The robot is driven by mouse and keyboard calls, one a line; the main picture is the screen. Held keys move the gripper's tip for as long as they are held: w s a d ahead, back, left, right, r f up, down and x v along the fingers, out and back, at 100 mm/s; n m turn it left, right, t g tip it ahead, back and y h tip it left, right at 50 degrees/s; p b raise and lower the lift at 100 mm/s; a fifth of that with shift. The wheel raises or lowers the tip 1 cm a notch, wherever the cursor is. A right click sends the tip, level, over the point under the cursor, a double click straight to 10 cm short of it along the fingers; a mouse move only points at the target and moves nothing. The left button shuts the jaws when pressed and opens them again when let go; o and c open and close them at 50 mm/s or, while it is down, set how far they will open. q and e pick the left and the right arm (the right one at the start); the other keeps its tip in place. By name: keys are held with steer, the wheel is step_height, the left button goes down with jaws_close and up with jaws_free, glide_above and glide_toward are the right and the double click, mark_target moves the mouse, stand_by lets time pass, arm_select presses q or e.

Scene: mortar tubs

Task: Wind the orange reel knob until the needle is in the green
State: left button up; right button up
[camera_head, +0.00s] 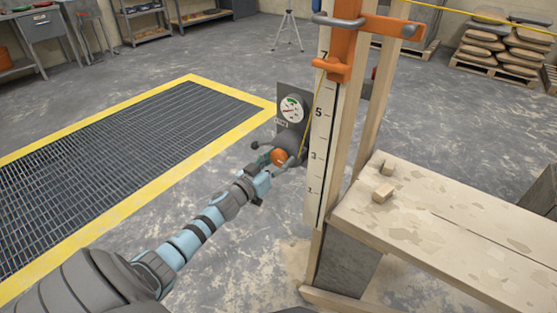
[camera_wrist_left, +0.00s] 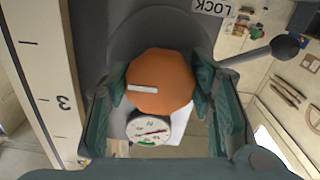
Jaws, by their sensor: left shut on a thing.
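The orange reel knob (camera_head: 279,156) sits on a grey reel housing fixed to a wooden post. In the left wrist view the knob (camera_wrist_left: 160,80) is faceted, with a white mark pointing left. My left gripper (camera_head: 279,160) is shut on the knob; its green fingers (camera_wrist_left: 153,92) press on opposite sides. The round white gauge (camera_head: 291,109) is above the knob in the head view. In the left wrist view the gauge (camera_wrist_left: 150,128) appears inverted; its red needle lies nearly level, and a green arc shows at its lower edge. The needle seems outside the green. My right gripper is not in view.
A lever with a black ball (camera_wrist_left: 285,47) stands beside the knob, near a LOCK label (camera_wrist_left: 210,7). A numbered scale board (camera_head: 319,150) rises close right of the knob. A wooden bench (camera_head: 470,225) is farther right. A yellow-edged floor grate (camera_head: 110,150) lies left.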

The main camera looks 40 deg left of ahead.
arm_select(q)
steer(key=shift+m, duration=0.5)
steer(key=m, duration=0.4)
steer(key=shift+a+m, duration=0.1)
steer(key=shift+m, duration=0.3)
steer(key=m, duration=0.2)
steer(key=shift+m, duration=0.4)
steer(key=m, duration=0.3)
steer(key=shift+a+m, duration=0.1)
steer(key=shift+m, duration=0.2)
steer(key=m, duration=0.2)
steer(key=shift+r+m+b, duration=0.1)
steer(key=shift+m+b, duration=0.2)
steer(key=shift+b, duration=0.05)
steer(key=m, duration=0.3)
steer(key=shift+m, duration=0.3)
steer(key=shift+r+m+b, duration=0.15)
steer(key=shift+m+b, duration=0.2)
steer(key=shift+m, duration=1.25)
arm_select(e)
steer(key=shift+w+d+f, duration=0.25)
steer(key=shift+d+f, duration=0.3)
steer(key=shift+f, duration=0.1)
